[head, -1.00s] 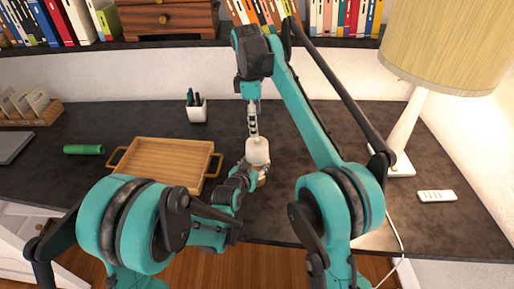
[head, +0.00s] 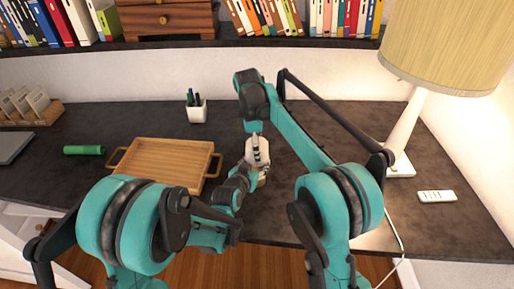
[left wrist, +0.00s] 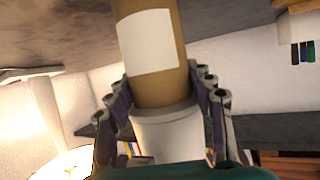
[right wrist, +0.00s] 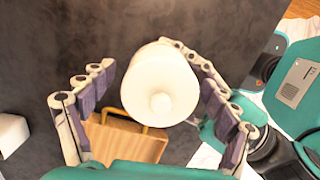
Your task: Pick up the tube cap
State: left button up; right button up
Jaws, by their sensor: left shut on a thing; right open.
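A brown cardboard tube (left wrist: 168,88) with a white label shows in the left wrist view. Its white cap (right wrist: 160,85), round with a small knob in the middle, faces my right wrist camera. My left gripper (left wrist: 160,80) is shut on the tube near where the brown body meets the white part. In the head view the cap (head: 252,158) sits on top of the upright tube, whose body is mostly hidden. My right gripper (right wrist: 150,80) is open, pointing down from above, with its fingers on either side of the cap. Gaps show between fingers and cap.
A wooden tray (head: 165,160) lies left of the tube, close to my left arm. The desk right of the tube is fairly clear.

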jog(key=shift+f, duration=0.2)
jog(key=c, duration=0.8)
notch_tip(320, 180, up, 10)
jog(key=shift+r, duration=0.15)
jog(key=shift+r, duration=2.85)
